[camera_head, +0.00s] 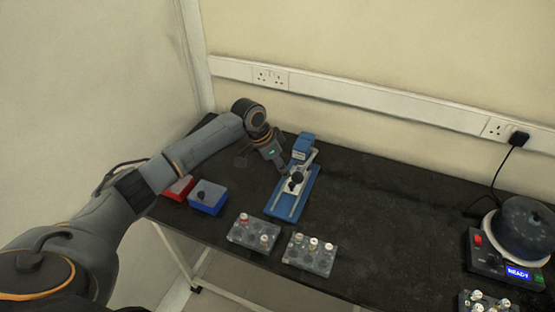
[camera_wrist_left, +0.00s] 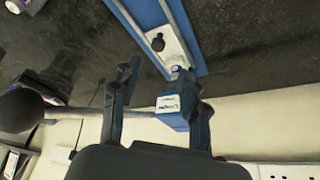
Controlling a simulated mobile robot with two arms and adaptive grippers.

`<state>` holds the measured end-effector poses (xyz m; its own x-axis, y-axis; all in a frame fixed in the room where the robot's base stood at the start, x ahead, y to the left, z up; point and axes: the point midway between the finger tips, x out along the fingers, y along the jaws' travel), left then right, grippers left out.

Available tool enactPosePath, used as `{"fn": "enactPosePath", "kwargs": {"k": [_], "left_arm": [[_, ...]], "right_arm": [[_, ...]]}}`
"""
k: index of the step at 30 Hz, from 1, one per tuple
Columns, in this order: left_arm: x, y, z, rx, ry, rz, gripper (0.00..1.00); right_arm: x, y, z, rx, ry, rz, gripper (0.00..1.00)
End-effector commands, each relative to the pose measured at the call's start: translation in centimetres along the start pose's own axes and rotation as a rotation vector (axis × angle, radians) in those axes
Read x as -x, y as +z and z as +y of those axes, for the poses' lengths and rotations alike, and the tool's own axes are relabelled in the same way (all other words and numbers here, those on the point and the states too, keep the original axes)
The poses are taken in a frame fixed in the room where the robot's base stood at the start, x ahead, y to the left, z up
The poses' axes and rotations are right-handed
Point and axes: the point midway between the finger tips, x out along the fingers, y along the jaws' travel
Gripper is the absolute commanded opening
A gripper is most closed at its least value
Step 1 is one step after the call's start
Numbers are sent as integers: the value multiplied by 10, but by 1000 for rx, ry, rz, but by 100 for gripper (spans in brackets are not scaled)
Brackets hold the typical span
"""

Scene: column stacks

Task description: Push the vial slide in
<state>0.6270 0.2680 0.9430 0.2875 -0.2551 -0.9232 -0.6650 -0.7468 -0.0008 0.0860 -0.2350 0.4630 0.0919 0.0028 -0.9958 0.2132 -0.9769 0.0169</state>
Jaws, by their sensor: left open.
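The blue vial device (camera_head: 279,206) lies on the black bench, with two pale rails along its base and an upright blue head block (camera_head: 304,146) at its far end. Its white slide (camera_head: 306,163) with a black knob (camera_head: 296,177) sits on the rails near the head block. In the left wrist view the slide (camera_wrist_left: 172,50), its knob (camera_wrist_left: 157,44) and the labelled head block (camera_wrist_left: 171,110) show. My left gripper (camera_head: 282,171) is open, just left of the slide; its fingers (camera_wrist_left: 159,70) look empty. Contact with the slide cannot be told. My right gripper is out of view.
A red box (camera_head: 180,187) and a blue box (camera_head: 208,198) stand left of the device. Two vial racks (camera_head: 240,237) (camera_head: 300,261) stand in front. A round machine (camera_head: 488,258) and another rack (camera_head: 470,304) are far right. The bench between is clear.

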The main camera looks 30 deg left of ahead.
Motion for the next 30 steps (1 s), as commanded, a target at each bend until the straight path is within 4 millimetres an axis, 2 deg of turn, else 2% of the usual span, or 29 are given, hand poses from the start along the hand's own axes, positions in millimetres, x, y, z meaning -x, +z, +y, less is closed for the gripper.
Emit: {"fn": "enactPosePath", "kwargs": {"k": [3, 7, 23, 26, 30], "left_arm": [[19, 0, -1, -1, -2, 1, 45], [30, -1, 0, -1, 0, 1, 45], [33, 0, 0, 0, 0, 0, 45], [39, -4, 0, 0, 0, 0, 45], [63, -13, 0, 0, 0, 0, 45]], "right_arm": [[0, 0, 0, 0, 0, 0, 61], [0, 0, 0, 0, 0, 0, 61], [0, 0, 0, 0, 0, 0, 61], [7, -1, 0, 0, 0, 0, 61], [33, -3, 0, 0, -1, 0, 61]]}}
